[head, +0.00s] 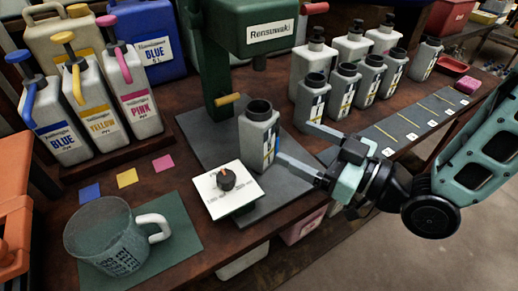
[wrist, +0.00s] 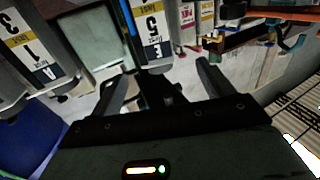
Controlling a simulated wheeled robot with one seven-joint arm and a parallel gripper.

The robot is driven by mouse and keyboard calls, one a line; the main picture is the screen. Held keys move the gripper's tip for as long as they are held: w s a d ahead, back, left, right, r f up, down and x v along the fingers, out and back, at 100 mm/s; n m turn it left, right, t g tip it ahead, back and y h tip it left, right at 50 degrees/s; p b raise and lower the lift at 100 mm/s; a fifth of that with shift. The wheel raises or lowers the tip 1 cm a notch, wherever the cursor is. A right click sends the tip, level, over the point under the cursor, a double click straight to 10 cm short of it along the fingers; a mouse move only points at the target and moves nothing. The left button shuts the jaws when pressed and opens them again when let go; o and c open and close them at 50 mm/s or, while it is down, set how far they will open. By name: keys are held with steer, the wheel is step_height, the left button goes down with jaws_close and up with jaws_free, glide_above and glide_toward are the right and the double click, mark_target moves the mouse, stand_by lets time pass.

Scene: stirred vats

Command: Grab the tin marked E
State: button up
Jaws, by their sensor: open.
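My gripper (head: 297,143) is open and empty, its two fingers pointing left above the dark grey base plate of the green machine. Its jaws also show in the wrist view (wrist: 160,82). Just left of the fingertips, a grey tin with an open black neck (head: 257,137) stands upright on that plate, beneath the machine head. In the wrist view a tin with a yellow and white label (wrist: 152,35) shows ahead, between the fingers. Several similar grey tins (head: 312,105) stand in rows on the bench at the back right.
A white card with a black knob (head: 230,188) sits in front of the plate. A clear jug (head: 105,240) stands on a green mat at front left. Blue, yellow and pink pump bottles (head: 93,100) stand at left. A strip of lettered slots (head: 400,120) lies at right.

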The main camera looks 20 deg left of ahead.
mark_target(270, 130)
steer(key=x, duration=0.4)
steer(key=shift+w+a+p, duration=0.1)
steer(key=shift+a+p, duration=0.25)
steer(key=shift+p, duration=0.05)
steer(key=shift+w+x, duration=0.2)
steer(key=shift+x, duration=1.3)
steer(key=shift+w+x, duration=0.15)
steer(key=shift+x, duration=1.3)
steer(key=shift+d, duration=0.1)
steer(key=c, duration=1.3)
steer(key=shift+c, duration=0.3)
steer(key=shift+r, duration=0.15)
